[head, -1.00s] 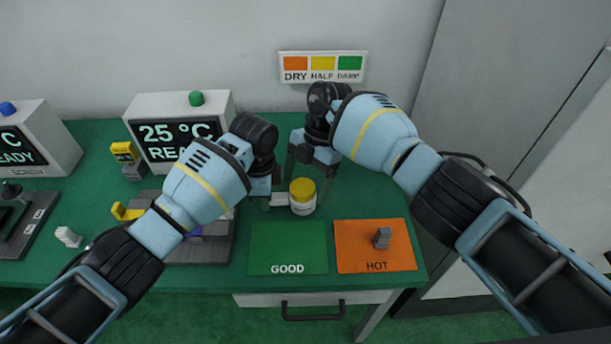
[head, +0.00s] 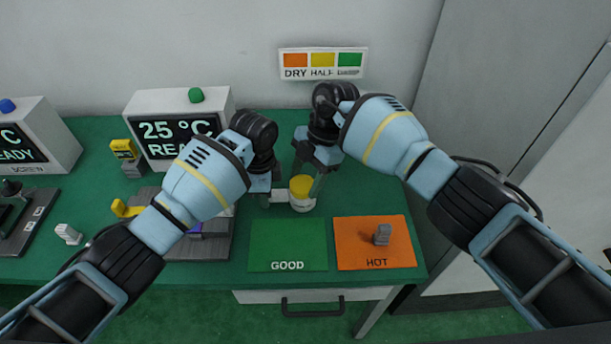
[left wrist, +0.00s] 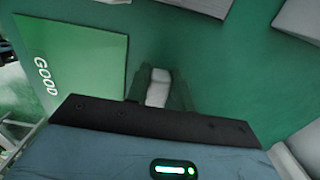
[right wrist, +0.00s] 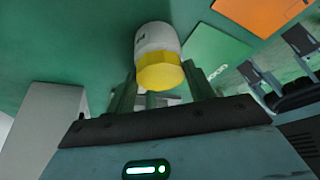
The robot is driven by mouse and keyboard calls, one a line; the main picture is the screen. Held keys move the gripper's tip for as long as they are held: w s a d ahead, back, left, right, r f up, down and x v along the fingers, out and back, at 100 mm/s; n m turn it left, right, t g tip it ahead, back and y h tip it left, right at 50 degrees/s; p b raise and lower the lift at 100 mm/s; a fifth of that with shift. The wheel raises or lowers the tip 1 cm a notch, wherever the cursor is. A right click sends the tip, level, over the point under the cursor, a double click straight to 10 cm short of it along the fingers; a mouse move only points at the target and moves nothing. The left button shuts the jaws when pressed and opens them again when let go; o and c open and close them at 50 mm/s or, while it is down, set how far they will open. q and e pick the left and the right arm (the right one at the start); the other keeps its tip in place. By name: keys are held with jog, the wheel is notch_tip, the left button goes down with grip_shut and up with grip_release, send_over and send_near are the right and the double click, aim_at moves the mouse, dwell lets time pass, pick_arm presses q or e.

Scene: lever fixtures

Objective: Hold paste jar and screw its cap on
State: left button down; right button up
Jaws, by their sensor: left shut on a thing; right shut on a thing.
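The paste jar (head: 302,205) is white and stands upright behind the green GOOD mat, with its yellow cap (head: 301,186) on top. The jar (right wrist: 156,38) and cap (right wrist: 160,73) also show in the right wrist view. My left gripper (head: 270,198) is left of the jar, shut on its pale side handle (head: 281,196). That handle shows between the fingers in the left wrist view (left wrist: 158,88). My right gripper (head: 308,178) comes from above and behind, its fingers on either side of the cap, shut on it. How far the cap is threaded cannot be told.
The green GOOD mat (head: 288,236) and orange HOT mat (head: 361,255), with a small grey piece (head: 382,234), lie in front. A display box reading 25 °C (head: 165,107) and a grey fixture (head: 188,250) stand left. The table is clear right of the jar.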

jog(key=shift+s+d+m+t, duration=0.1)
jog(key=shift+m+t, duration=0.2)
jog(key=shift+m, duration=0.4)
jog(key=o, duration=1.2)
jog(key=shift+c, duration=0.2)
pick_arm(q)
jog(key=c, duration=1.1)
grip_release()
pick_arm(e)
jog(key=v, duration=1.2)
jog(key=shift+d, duration=0.1)
pick_arm(q)
notch_tip(320, 180, up, 12)
